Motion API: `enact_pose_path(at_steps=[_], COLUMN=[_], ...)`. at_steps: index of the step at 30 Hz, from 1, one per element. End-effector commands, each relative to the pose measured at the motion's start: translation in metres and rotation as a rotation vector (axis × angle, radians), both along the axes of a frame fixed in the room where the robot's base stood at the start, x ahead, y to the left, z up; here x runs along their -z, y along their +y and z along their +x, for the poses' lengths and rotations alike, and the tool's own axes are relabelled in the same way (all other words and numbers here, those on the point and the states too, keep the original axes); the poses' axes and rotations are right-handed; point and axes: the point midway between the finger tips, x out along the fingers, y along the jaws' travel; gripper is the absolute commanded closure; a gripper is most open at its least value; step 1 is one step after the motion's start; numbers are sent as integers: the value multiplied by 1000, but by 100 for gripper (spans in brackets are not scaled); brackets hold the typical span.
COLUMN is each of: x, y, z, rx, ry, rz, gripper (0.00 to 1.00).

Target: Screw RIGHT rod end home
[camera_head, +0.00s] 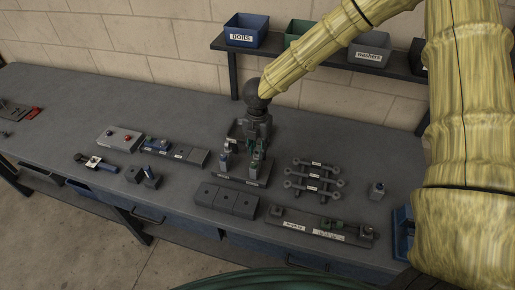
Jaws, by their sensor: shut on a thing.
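My gripper (258,145) points down over a dark fixture (230,182) in the middle of the bench. It is shut at the fixture's right side, on what seems to be the right rod end; the fingers and the dark fixture hide most of it. A dark green part (263,154) shows close by the fingers. A grey upright piece (226,155) stands at the fixture's left side, apart from the gripper. How deep the rod end sits in its thread is too small to tell.
Several labelled links (315,176) lie right of the fixture. Grey blocks (225,199) and a long labelled plate (320,229) lie in front. A white-and-grey box (120,138) stands left. Bins, including a blue one (246,30), stand on the shelf behind.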

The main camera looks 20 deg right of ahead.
Motion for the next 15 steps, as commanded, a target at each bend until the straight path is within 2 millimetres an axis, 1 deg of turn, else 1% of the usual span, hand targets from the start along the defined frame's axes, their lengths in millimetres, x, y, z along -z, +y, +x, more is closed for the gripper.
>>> enact_pose_path(at_steps=[1, 9, 12, 15], x=[1, 1, 0, -1], y=[0, -1, -1, -1], z=[3, 3, 3, 2], rx=[43, 303, 360, 379], ry=[-6, -6, -5, -4], rz=[-1, -1, -1, 0], gripper=[100, 100, 100, 100])
